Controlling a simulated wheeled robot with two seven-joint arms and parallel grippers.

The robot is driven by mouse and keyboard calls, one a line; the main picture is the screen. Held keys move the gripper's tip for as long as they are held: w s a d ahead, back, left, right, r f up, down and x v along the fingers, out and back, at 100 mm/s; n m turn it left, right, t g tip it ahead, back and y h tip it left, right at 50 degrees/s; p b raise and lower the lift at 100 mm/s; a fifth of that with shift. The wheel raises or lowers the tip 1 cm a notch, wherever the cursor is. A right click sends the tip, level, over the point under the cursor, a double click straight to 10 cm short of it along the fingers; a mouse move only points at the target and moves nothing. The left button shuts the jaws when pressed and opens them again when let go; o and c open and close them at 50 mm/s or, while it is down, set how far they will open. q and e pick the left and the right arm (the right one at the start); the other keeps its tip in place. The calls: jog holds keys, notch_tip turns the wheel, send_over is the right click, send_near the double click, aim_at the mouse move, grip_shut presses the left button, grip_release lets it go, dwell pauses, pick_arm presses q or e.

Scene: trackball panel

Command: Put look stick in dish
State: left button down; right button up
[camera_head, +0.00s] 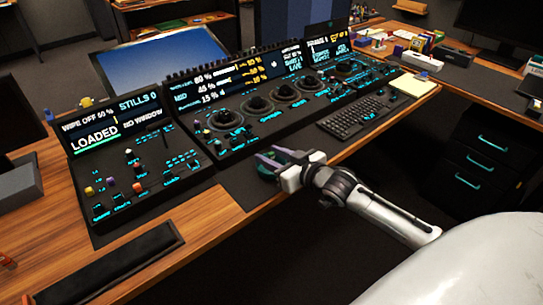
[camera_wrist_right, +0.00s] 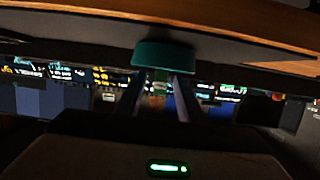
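My right gripper (camera_head: 270,160) reaches over the front edge of the desk, in front of the panel's middle. In the right wrist view its two fingers (camera_wrist_right: 160,92) stand apart, with a clear gap between them. A teal piece (camera_wrist_right: 165,53) sits at the fingertips there and is wider than the gap; it may be the dish. In the head view a bit of teal (camera_head: 266,175) shows beside the fingers, mostly hidden by them. I cannot pick out the look stick with certainty. My left gripper is out of view.
The trackball panel (camera_head: 250,106) fills the middle of the desk. A left module (camera_head: 128,160) carries small coloured knobs. A keyboard (camera_head: 345,120) and a yellow note pad (camera_head: 412,85) lie right of my gripper. A dark wrist rest (camera_head: 125,268) lies front left.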

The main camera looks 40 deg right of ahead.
aim_at(272, 154)
dwell(0.4)
jog(key=shift+r, duration=0.2)
notch_tip(272, 154, up, 7)
jog(key=p, duration=0.8)
jog(key=shift+f, duration=0.2)
